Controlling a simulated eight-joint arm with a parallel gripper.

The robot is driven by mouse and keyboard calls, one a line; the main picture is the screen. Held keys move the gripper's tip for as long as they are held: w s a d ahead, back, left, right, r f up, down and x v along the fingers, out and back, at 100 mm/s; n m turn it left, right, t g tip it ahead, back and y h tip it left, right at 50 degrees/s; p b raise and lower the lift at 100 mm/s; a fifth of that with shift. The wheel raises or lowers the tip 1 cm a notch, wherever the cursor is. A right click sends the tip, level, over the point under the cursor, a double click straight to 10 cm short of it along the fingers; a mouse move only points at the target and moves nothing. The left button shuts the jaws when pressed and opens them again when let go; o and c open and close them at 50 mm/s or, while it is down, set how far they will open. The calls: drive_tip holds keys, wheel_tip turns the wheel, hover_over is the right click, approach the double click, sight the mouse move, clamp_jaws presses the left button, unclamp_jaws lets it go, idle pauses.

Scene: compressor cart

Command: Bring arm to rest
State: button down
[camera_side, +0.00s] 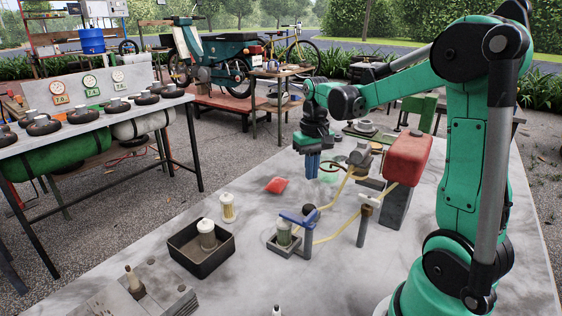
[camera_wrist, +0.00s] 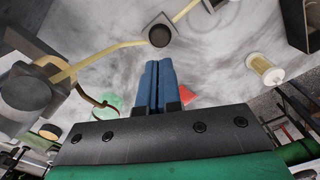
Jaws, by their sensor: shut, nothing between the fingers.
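My gripper (camera_side: 313,166) is green with blue fingers and hangs pointing down above the grey table (camera_side: 340,285), left of the compressor parts. In the wrist view its blue fingers (camera_wrist: 157,85) are pressed together with nothing between them. My arm reaches across from the right side of the side view, bent at the elbow. The fingertips appear to be above the table surface; the exact height is hard to tell.
A red pad (camera_side: 276,185) lies left of my gripper. A red tank (camera_side: 407,160), yellow hoses and a blue-handled valve (camera_side: 300,218) stand nearby. A black tray (camera_side: 200,250) holds a filter cartridge, with another cartridge (camera_side: 228,208) beside it. The table's front middle is mostly clear.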

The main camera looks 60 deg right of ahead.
drive_tip(key=s+a+r+n+t, duration=0.2)
drive_tip(key=a+n+t, duration=0.4)
drive_tip(key=a, duration=1.1)
drive_tip(key=shift+s+r+t, duration=0.15)
drive_tip(key=shift+r+t, duration=0.05)
drive_tip(key=shift+t, duration=0.3)
